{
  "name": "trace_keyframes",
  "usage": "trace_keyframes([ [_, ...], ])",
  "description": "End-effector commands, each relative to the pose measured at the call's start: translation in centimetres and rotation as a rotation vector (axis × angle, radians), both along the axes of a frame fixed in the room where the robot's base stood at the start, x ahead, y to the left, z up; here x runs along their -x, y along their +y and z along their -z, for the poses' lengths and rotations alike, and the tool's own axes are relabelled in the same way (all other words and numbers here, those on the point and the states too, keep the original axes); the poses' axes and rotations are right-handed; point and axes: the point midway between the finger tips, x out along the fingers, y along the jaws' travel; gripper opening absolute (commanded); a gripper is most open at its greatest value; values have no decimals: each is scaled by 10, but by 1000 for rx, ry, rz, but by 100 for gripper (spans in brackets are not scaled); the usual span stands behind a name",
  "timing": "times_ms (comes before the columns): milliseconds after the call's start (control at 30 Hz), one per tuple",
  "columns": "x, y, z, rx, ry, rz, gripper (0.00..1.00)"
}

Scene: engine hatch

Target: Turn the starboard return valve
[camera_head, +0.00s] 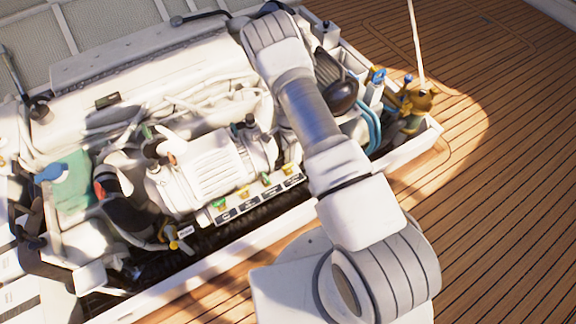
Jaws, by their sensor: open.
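A row of small valves with green and yellow handles stands along the front of the engine, including a green one (219,204), a yellow one (243,193) and another green one (266,179). A separate valve with a yellow handle (180,240) and a small tag is at the lower left. I cannot tell which valve is the starboard return valve. My arm rises from the bottom right across the hatch. Its end is hidden, and I cannot make out my gripper.
The white engine (150,85) fills the hatch. A black rounded part (337,92), blue hoses (370,125) and a blue-handled fitting (377,75) are right of my arm. The wooden deck (490,170) at the right is clear.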

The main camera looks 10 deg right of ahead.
Motion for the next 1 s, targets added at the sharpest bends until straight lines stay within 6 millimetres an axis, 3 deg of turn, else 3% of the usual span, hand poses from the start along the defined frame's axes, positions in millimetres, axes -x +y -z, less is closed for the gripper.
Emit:
trace_keyframes([
  [33, 1, 0, 16, 0, 2, 0, 49],
  [200, 1, 0, 52, 0, 1, 0, 49],
  [400, 0, 0, 81, 0, 0, 0, 49],
  [600, 0, 0, 91, 0, 0, 0, 49],
  [867, 0, 0, 92, 0, 0, 0, 49],
  [1000, 0, 0, 92, 0, 0, 0, 26],
])
